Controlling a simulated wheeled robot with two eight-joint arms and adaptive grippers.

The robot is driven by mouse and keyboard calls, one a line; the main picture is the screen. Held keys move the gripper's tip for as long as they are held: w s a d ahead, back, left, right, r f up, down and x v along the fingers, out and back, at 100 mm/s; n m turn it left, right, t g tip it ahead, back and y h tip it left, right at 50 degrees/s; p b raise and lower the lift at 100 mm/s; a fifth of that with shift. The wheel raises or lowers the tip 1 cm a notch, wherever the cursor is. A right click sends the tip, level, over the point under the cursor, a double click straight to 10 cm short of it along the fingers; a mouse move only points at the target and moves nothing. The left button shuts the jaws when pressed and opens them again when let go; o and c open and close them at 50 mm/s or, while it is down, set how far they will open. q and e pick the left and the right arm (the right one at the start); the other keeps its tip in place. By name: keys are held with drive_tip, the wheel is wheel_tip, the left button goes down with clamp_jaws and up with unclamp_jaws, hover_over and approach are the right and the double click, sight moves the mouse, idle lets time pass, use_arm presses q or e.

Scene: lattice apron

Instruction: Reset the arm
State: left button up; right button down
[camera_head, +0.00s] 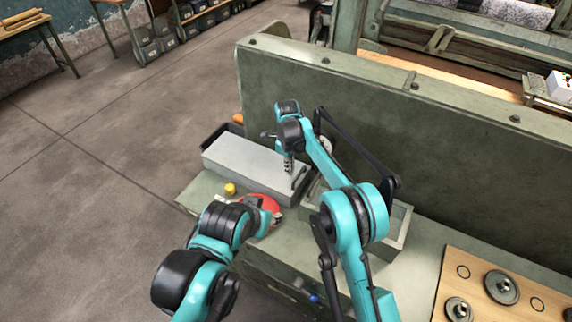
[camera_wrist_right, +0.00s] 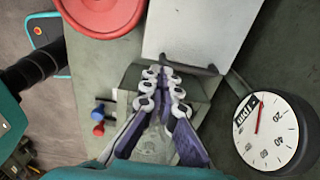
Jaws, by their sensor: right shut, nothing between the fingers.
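My right arm reaches over the bench from the lower right in the head view. Its gripper (camera_head: 288,166) points down beside the grey-topped box. In the right wrist view my right gripper (camera_wrist_right: 163,72) has its fingertips together with nothing between them, close to the near edge of the pale box (camera_wrist_right: 200,30). My left arm comes in from the lower left, with its wrist near a red round object (camera_head: 262,203). That wrist hides most of the left gripper, so its fingers cannot be read.
A yellow piece (camera_head: 230,188) sits at the bench's left edge. A round dial (camera_wrist_right: 270,132) stands right of my right gripper. A wooden board (camera_head: 482,285) with metal discs lies at the right.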

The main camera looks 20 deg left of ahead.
drive_tip(key=s+d+r+n+t+b, duration=0.1)
drive_tip(key=s+d+r+n+b, duration=0.2)
drive_tip(key=d, duration=0.4)
drive_tip(key=s+d+r+n+t+y+b, duration=0.1)
drive_tip(key=s+d+r+n, duration=0.15)
drive_tip(key=d+r, duration=0.4)
drive_tip(key=s+d+r+n+t+b, duration=0.1)
drive_tip(key=d+r+n+b, duration=0.2)
drive_tip(key=d, duration=0.5)
use_arm(q)
wheel_tip(320, 180, down, 12)
drive_tip(key=b, duration=0.5)
drive_tip(key=shift+a+f+b, duration=0.15)
drive_tip(key=shift+f+b, duration=0.1)
drive_tip(key=shift+b, duration=0.15)
use_arm(e)
drive_tip(key=s+d+f+n+t, duration=0.2)
drive_tip(key=s+d+f+n, duration=0.3)
drive_tip(key=s+d, duration=0.3)
drive_tip(key=s+d+f+n+t, duration=0.2)
drive_tip(key=s+d+f+n, duration=0.2)
drive_tip(key=s, duration=1)
drive_tip(key=d+n, duration=0.3)
drive_tip(key=d, duration=0.1)
drive_tip(key=shift+d+f+h, duration=0.15)
drive_tip(key=shift+f+h, duration=0.15)
drive_tip(key=shift+f, duration=0.05)
